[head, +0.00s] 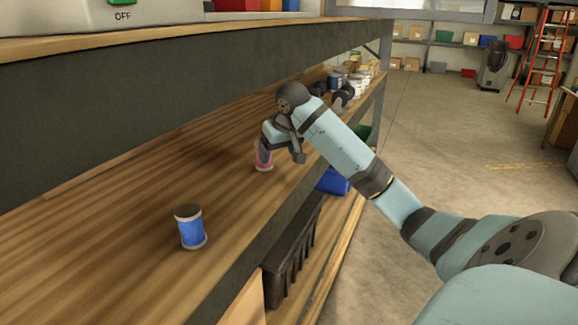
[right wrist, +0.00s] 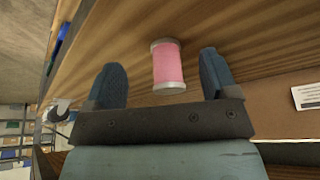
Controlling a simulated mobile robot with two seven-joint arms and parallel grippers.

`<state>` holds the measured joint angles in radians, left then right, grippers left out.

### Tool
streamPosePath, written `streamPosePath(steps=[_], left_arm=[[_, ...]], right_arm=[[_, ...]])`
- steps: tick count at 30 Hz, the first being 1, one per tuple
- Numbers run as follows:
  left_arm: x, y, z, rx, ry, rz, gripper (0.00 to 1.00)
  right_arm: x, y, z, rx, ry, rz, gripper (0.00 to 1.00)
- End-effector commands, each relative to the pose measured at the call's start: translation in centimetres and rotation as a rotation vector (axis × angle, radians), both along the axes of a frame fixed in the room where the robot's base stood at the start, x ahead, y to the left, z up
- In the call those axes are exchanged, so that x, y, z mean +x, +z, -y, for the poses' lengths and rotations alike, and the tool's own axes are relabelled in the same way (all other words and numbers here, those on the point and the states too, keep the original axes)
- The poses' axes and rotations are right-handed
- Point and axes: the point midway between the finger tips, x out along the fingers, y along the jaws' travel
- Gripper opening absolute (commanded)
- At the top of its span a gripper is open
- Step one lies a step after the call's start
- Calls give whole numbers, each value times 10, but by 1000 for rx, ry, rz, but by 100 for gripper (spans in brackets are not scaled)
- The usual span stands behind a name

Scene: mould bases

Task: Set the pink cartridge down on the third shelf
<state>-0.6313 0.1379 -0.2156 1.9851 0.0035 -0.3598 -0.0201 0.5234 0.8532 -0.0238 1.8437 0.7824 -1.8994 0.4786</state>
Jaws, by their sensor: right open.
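The pink cartridge (head: 264,157) stands upright on the wooden shelf (head: 120,230), partly hidden behind my right gripper (head: 280,143) in the head view. In the right wrist view the pink cartridge (right wrist: 167,66), with pale end rims, lies between the two open fingers of my right gripper (right wrist: 166,82). There are gaps between it and both fingers, and it looks closer to the right finger. My left gripper is in neither view.
A blue cartridge (head: 190,226) with a dark top stands nearer on the same shelf. Several cans (head: 357,82) stand at the shelf's far end. A dark crate (head: 292,250) and a blue bin (head: 333,181) are below. A dark beam (head: 150,95) runs above. Shelf between cartridges is clear.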

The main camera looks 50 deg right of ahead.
Motion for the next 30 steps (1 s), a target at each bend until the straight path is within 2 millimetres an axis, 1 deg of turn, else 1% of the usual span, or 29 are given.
streamPosePath(steps=[1,3,6,9,14,30], left_arm=[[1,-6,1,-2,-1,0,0],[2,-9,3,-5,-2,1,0],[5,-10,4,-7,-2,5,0],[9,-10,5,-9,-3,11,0],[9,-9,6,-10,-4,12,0],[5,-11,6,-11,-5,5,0]], right_arm=[[-11,-4,-4,-2,2,0,79],[-23,-4,-8,-2,2,-1,79],[-37,-3,-12,-1,1,-1,79],[-45,-1,-14,0,0,0,79],[-50,0,-16,0,1,0,79],[-50,0,-16,0,0,0,79]])
